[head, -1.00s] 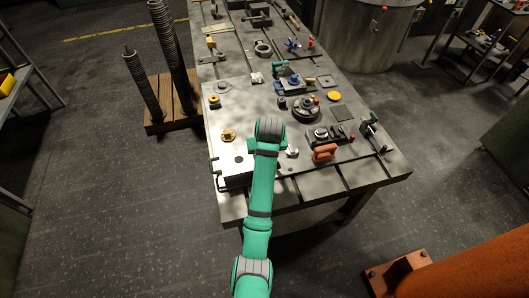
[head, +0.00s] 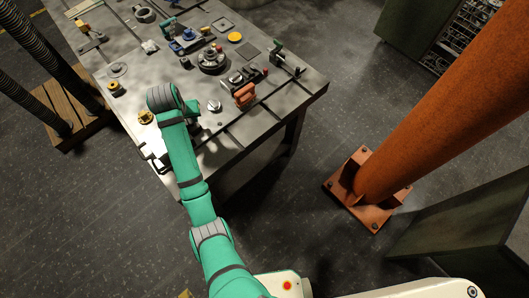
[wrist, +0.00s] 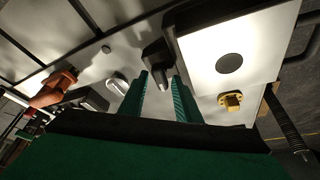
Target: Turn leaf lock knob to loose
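I cannot tell for certain which part is the leaf lock knob. A dark knob-like part (wrist: 157,55) sits at the edge of a pale box (wrist: 205,60) with a dark round spot, in the wrist view. My gripper (wrist: 160,77) is open, its two teal fingers apart and pointing toward this dark part. I see nothing held between them; contact is unclear. A silver knob (wrist: 118,84) lies to the left of the fingers, and it also shows in the head view (head: 214,105). In the head view my arm hides the gripper and most of the box.
An orange-handled part (head: 245,95) stands near the table's (head: 240,125) front edge. A yellow fitting (wrist: 231,99) is right of the fingers. Several castings stand farther back. An orange column (head: 440,110) rises right of the table, with open floor between.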

